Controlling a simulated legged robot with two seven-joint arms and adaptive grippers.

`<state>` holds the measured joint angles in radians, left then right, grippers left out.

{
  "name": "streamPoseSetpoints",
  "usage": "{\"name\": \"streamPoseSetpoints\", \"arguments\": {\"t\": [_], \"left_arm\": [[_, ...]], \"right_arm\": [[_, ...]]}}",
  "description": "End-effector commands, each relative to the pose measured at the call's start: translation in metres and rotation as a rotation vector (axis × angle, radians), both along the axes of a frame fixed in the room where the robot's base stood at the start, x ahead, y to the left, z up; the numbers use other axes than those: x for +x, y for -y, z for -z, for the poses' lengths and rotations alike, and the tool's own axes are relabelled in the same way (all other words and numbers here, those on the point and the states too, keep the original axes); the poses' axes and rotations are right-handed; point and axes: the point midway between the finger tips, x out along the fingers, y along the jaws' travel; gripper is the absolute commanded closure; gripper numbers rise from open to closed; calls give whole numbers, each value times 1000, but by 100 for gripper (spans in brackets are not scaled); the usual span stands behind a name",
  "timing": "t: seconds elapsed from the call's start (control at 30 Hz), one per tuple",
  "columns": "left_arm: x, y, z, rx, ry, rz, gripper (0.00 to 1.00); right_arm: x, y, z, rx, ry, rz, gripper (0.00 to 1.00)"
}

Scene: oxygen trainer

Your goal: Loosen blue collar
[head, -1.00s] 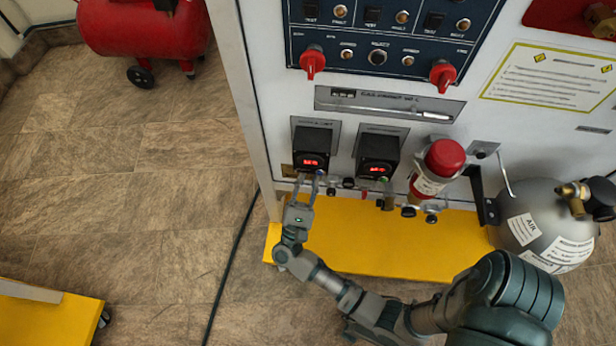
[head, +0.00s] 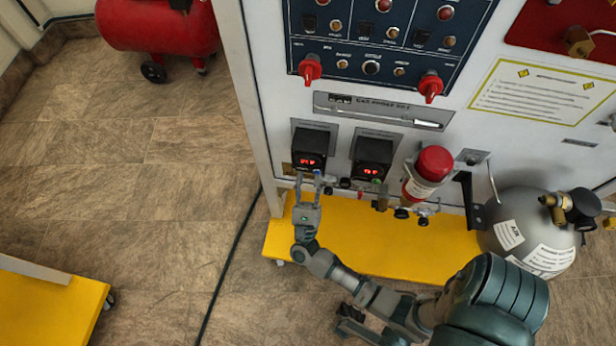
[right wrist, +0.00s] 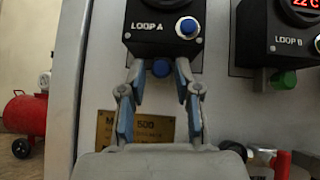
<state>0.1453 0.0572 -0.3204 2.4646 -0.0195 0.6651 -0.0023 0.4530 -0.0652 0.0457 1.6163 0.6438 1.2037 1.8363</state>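The blue collar (right wrist: 161,68) is a small round knob under the black LOOP A box (right wrist: 163,30) in the right wrist view. My right gripper (right wrist: 160,75) is open, with one finger on each side of the collar. Gaps show between the collar and both fingertips. In the head view, my right gripper (head: 308,177) is just below the left black display box (head: 310,148), fingers pointing at the panel. The collar is too small to make out there.
The LOOP B box (right wrist: 280,30) with a green knob (right wrist: 284,79) is to the right. A red-capped cylinder (head: 428,172) and a grey air tank (head: 530,230) stand farther right. A yellow base (head: 380,245) lies below. The floor at left is mostly clear.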

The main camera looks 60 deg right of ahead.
Motion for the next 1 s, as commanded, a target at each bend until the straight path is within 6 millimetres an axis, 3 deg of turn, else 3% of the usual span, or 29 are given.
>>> {"name": "streamPoseSetpoints", "arguments": {"t": [0.17,0.7,1.0], "left_arm": [[-4,0,-3,-2,8,0,65],[-4,0,-3,-1,7,0,65],[-4,0,-3,-1,7,0,65]], "right_arm": [[-3,-6,8,1,-3,0,68],[-37,-70,80,1,-3,-1,68],[-41,-76,86,-1,-1,0,68]]}}
